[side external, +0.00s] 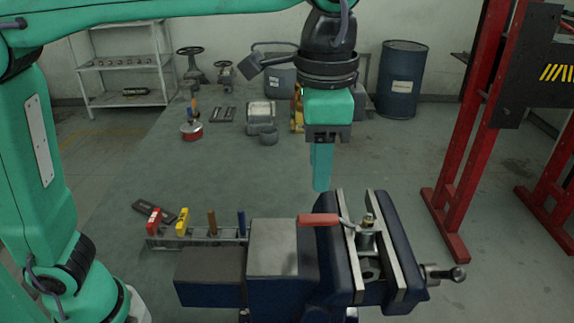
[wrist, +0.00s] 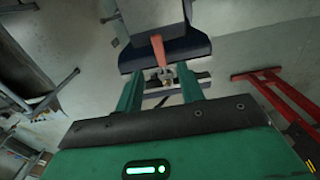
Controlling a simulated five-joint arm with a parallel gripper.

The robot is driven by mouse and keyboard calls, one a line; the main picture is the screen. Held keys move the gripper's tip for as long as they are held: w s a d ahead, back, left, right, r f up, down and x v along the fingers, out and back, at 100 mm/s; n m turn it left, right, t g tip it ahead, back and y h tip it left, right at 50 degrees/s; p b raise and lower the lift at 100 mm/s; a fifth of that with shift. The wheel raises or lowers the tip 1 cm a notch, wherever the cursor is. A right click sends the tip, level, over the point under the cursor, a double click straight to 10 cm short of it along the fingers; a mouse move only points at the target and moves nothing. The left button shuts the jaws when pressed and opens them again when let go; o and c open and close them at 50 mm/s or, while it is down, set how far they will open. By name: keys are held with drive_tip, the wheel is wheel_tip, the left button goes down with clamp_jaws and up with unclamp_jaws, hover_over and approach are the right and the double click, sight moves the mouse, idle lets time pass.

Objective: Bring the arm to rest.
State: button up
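My gripper (side external: 321,186) hangs pointing down above the vise, clear of everything below it. In the wrist view its two green fingers (wrist: 160,80) are spread apart with nothing held between them. The valve (side external: 368,238) is clamped upright between the jaws of a dark blue vise (side external: 335,262). Its red lever (side external: 318,220) reaches left over the near jaw in the side view. In the wrist view the red lever (wrist: 158,50) and brassy valve top (wrist: 163,74) show in the gap beyond the fingers, apart from them.
A rack of hand tools (side external: 195,238) stands left of the vise. A red steel frame (side external: 470,130) rises at right, and a blue drum (side external: 402,80) stands behind. Several valves and parts lie farther back. The air around my gripper is free.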

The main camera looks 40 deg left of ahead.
drive_tip(key=shift+a, duration=0.1)
drive_tip(key=shift+a, duration=0.25)
drive_tip(key=s+a+f+n+t, duration=0.2)
drive_tip(key=s+a+f+n, duration=0.1)
drive_tip(key=a, duration=0.5)
drive_tip(key=s+a+f+n+t, duration=0.1)
drive_tip(key=s+a+f+n, duration=0.2)
drive_tip(key=a, duration=0.5)
drive_tip(key=s+a+f+n+t, duration=0.2)
drive_tip(key=a+f+n, duration=0.1)
drive_tip(key=a, duration=0.5)
drive_tip(key=shift+s+a+f+t, duration=0.3)
drive_tip(key=shift+s+f, duration=0.1)
drive_tip(key=shift+f, duration=0.4)
